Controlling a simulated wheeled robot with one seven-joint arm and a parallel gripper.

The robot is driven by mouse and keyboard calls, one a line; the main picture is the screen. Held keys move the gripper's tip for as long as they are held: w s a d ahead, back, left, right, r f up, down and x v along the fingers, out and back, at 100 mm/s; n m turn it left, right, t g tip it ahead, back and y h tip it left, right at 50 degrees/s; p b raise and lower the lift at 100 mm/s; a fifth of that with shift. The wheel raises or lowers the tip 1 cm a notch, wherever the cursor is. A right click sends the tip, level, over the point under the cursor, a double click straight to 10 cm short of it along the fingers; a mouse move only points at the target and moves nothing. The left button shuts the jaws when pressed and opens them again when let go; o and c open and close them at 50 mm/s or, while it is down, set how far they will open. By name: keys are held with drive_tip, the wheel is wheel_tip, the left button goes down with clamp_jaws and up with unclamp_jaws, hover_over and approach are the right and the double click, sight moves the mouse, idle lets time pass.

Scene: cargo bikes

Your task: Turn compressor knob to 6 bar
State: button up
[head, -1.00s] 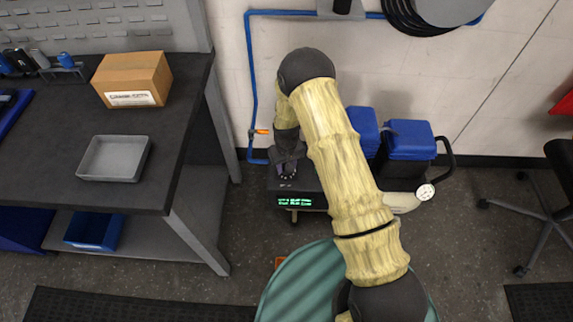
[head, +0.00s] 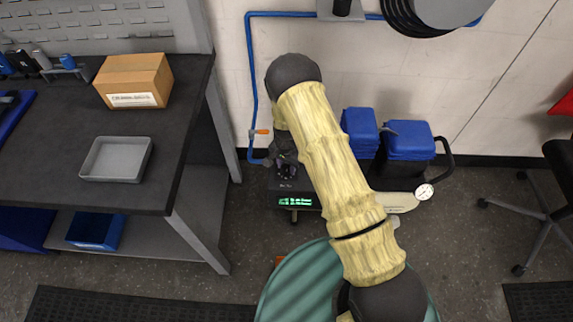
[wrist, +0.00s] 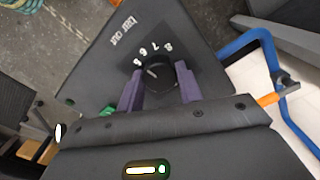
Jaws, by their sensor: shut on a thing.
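The black compressor control box (head: 287,186) with a lit green display (head: 294,201) stands on the floor below the wall. In the wrist view its top panel (wrist: 108,60) carries white lettering and a dark round knob (wrist: 160,73) with a light mark on it. Printed numbers, including 6, 7 and 8, curve around one side of the knob. The mark points toward the lower-numbered side; its exact reading is too small to tell. My gripper (wrist: 163,82) is shut on the knob, with one purple finger on each side. In the head view my arm partly hides the compressor.
A blue pipe with an orange-handled valve (head: 259,132) runs down the wall close to my gripper. A workbench (head: 60,170) with a cardboard box (head: 134,80) and grey tray (head: 116,159) stands left.

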sight(287, 167)
drive_tip(key=shift+w+m, duration=0.15)
drive_tip(key=shift+m, duration=0.45)
drive_tip(key=o, duration=1)
drive_tip(key=shift+r, duration=0.15)
wheel_tip(287, 167, up, 17)
drive_tip(key=shift+r+p, duration=0.1)
drive_tip(key=shift+p, duration=0.5)
